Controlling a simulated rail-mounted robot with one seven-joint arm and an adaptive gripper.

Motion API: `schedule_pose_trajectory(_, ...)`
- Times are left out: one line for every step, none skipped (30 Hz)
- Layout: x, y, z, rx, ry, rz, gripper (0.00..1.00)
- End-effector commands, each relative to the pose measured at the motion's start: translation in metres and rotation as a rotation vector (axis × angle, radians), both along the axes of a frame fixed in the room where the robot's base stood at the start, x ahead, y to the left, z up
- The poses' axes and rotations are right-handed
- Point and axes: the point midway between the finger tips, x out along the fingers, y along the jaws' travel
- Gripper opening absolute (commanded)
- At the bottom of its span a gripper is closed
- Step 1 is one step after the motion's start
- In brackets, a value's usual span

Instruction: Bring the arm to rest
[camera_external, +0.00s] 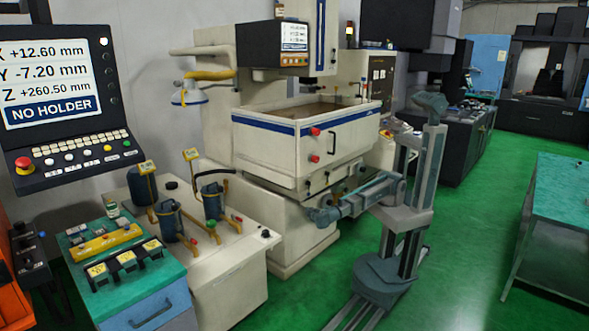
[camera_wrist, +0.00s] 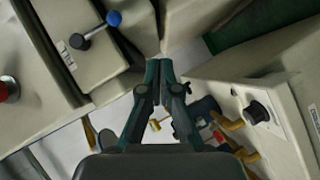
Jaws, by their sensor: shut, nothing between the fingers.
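My gripper (camera_external: 318,216) is at the end of my arm, in front of the cream spark erosion machine (camera_external: 265,143) and beside the right end of the cream bench (camera_external: 232,262). My arm reaches left from the upright column on the floor rail. In the wrist view my gripper (camera_wrist: 159,68) shows its two dark green fingers drawn together at the tips, with nothing held. The wrist camera looks down past the fingers toward the gap between machine and bench.
Dark canisters (camera_external: 213,201) with yellow handles stand on the bench. A green-topped cabinet (camera_external: 125,262) holds several small blocks. The monitor (camera_external: 52,80) reads "NO HOLDER". A green-topped table (camera_external: 560,200) stands at right. The green floor between my column and that table is clear.

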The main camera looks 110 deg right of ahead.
Motion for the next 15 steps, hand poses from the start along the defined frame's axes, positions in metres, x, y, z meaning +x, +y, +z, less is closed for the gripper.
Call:
schedule_pose_trajectory(-0.0002,0.0000,0.0001,0.000,0.000,0.000,0.00)
schedule_pose_trajectory(-0.0001,0.0000,0.0002,0.000,0.000,0.000,0.00)
schedule_pose_trajectory(-0.0001,-0.0001,0.0001,0.000,0.000,0.000,0.00)
schedule_pose_trajectory(-0.0001,-0.0001,0.0001,0.000,0.000,0.000,0.00)
schedule_pose_trajectory(-0.0001,-0.0001,0.0001,0.000,0.000,0.000,0.00)
schedule_pose_trajectory(-0.0001,-0.0002,0.0001,0.000,0.000,0.000,0.00)
schedule_pose_trajectory(-0.0001,-0.0002,0.0001,0.000,0.000,0.000,0.00)
schedule_pose_trajectory(-0.0001,-0.0002,0.0001,0.000,0.000,0.000,0.00)
schedule_pose_trajectory(-0.0001,-0.0003,0.0001,0.000,0.000,0.000,0.00)
schedule_pose_trajectory(-0.0001,-0.0003,0.0001,0.000,0.002,0.001,0.00)
schedule_pose_trajectory(-0.0001,-0.0003,0.0001,0.001,0.006,0.002,0.00)
schedule_pose_trajectory(0.0006,-0.0004,0.0000,0.001,0.014,0.008,0.00)
schedule_pose_trajectory(0.0021,-0.0004,-0.0004,0.004,0.024,0.017,0.00)
schedule_pose_trajectory(0.0046,0.0001,-0.0023,0.015,0.039,0.034,0.00)
schedule_pose_trajectory(0.0083,0.0016,-0.0082,0.044,0.064,0.064,0.00)
